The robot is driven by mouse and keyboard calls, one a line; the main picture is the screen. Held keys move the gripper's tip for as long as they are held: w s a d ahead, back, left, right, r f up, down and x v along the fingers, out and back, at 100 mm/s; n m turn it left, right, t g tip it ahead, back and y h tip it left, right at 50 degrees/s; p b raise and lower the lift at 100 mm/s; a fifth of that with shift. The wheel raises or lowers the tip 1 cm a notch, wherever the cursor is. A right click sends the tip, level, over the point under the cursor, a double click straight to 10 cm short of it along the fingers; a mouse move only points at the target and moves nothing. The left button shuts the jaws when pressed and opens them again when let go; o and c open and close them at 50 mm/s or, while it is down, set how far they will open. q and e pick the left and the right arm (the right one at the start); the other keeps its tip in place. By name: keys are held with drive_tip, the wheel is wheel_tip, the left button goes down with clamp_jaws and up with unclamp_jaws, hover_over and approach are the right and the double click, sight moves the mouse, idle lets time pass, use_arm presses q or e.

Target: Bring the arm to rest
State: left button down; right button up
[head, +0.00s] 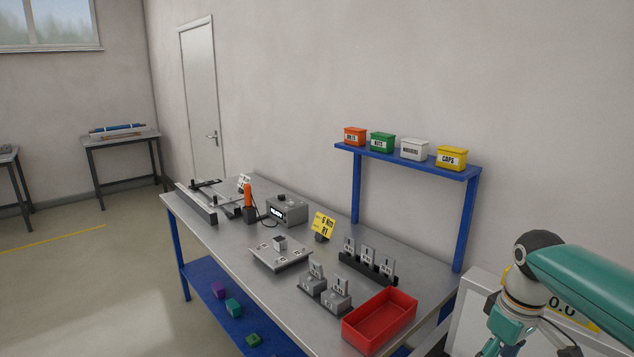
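One of my arms (590,283) comes in from the right edge, with a teal link and a grey and black wrist joint. Its wrist hangs down past the right end of the workbench (235,232), in front of a white cabinet with a display. Its lower end is cut off by the bottom edge, and no fingertips show. My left arm and gripper are out of the picture. The bench holds an empty red tray (380,320), a grey fixture plate (281,253), grey blocks with upright labelled pieces (325,290), and a dark rack (369,262) of similar pieces.
A grey box with a display (287,210), an orange-handled tool (248,197) and a yellow sign (322,225) stand toward the bench's back. A blue shelf (408,161) carries labelled bins. Coloured blocks lie on the lower blue shelf (210,275). Floor at left is clear.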

drive_tip(key=s+a+f+m+y, duration=0.1)
drive_tip(key=a+f, duration=0.5)
drive_tip(key=f, duration=0.7)
drive_tip(key=s+a+f+m+y, duration=0.15)
drive_tip(key=a+f, duration=0.45)
drive_tip(key=f, duration=0.6)
drive_tip(key=s+a+f+m+y, duration=0.1)
drive_tip(key=s+a+f+m, duration=0.1)
drive_tip(key=s+a+f, duration=0.5)
drive_tip(key=s+f+m, duration=0.3)
drive_tip(key=s+f, duration=0.2)
drive_tip(key=s, duration=0.5)
use_arm(q)
wheel_tip(320, 180, down, 10)
drive_tip(key=b, duration=1)
drive_tip(key=shift+w+f, duration=0.15)
drive_tip(key=shift+w, duration=0.1)
use_arm(e)
wheel_tip(320, 180, down, 10)
drive_tip(key=shift+a+n, duration=0.1)
drive_tip(key=shift+n, duration=0.15)
